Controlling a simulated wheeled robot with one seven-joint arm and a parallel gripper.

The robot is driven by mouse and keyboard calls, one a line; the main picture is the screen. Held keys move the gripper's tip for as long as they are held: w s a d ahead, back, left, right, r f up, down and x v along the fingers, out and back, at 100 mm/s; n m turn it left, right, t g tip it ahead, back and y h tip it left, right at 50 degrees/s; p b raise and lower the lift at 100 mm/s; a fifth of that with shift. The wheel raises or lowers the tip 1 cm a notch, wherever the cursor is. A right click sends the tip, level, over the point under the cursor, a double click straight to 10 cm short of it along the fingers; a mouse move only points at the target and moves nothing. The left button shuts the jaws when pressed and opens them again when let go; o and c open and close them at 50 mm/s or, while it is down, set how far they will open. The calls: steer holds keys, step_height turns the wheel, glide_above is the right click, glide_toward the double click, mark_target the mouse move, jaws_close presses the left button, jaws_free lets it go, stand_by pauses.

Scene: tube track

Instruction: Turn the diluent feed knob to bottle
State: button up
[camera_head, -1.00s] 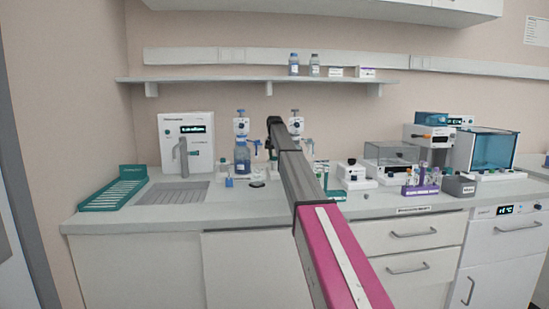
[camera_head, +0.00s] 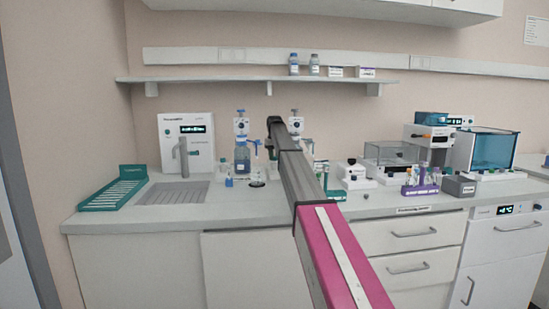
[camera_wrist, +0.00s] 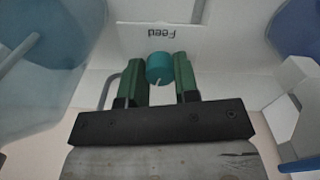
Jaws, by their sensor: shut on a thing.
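The feed knob (camera_wrist: 158,67) is a small teal cylinder with a pale pointer line. It sits below an upside-down "Feed" label (camera_wrist: 160,33) on a white panel in the wrist view. The pointer line points down and slightly left in that picture. My gripper (camera_wrist: 162,78) has its two green fingers on either side of the knob and is shut on it. In the head view my arm hides the knob and the fingers. A bottle with blue liquid (camera_head: 242,158) stands under a dispenser (camera_head: 241,126) left of my arm. A second dispenser (camera_head: 295,124) is partly hidden behind my arm.
Large rounded bluish shapes flank the gripper at both upper corners of the wrist view. On the bench are a green rack (camera_head: 115,190), a sink (camera_head: 172,193), a purple tube rack (camera_head: 419,190) and a grey box (camera_head: 459,187). A shelf (camera_head: 210,80) runs above.

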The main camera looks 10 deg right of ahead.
steer(key=n, duration=0.6)
steer(key=shift+n, duration=0.3)
stand_by(0.4)
steer(key=o, duration=0.9)
steer(key=shift+r, duration=0.15)
step_height(320, 180, up, 11)
steer(key=shift+f, duration=0.2)
